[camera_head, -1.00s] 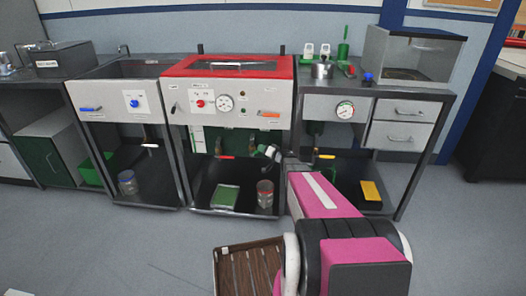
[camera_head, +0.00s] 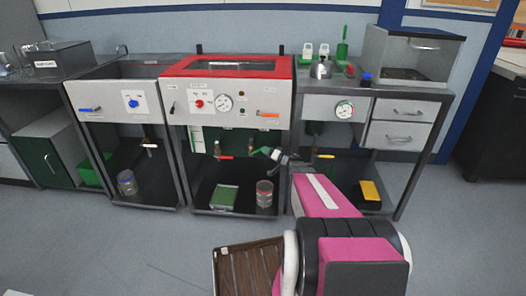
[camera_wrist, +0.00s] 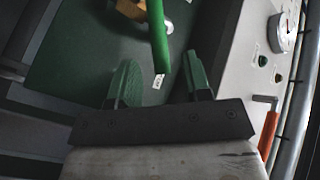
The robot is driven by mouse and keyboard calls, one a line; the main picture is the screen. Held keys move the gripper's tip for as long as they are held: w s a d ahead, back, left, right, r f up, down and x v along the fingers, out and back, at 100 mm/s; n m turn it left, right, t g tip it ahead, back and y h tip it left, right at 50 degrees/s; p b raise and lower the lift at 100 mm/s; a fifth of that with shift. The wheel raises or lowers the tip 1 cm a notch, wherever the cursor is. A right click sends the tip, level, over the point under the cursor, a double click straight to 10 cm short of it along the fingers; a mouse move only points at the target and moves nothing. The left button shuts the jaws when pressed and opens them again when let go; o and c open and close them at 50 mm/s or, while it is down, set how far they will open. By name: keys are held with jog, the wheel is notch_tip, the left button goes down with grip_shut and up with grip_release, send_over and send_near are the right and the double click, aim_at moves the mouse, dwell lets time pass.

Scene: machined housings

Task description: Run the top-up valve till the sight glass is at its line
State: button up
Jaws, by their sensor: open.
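A valve with a green lever (camera_wrist: 158,35) and a brass body (camera_wrist: 130,10) shows in the wrist view; the lever carries a small white tag. I cannot read the tag. My gripper (camera_wrist: 160,60) is open, with one green finger on each side of the lever's lower end. I cannot tell whether the fingers touch it. In the head view my gripper (camera_head: 268,153) is under the front panel of the red-topped machine (camera_head: 228,66), where the lever is hard to make out. I cannot pick out the sight glass or its line.
A red-handled valve (camera_head: 225,157) hangs left of my gripper, and a yellow-handled one (camera_head: 325,156) hangs to the right. An orange handle (camera_wrist: 268,135) and a gauge (camera_wrist: 285,32) are close on the right in the wrist view. A can (camera_head: 264,193) and a green box (camera_head: 223,198) stand below.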

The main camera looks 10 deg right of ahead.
jog(key=v, duration=0.6)
jog(key=shift+s, duration=0.2)
dwell(1.9)
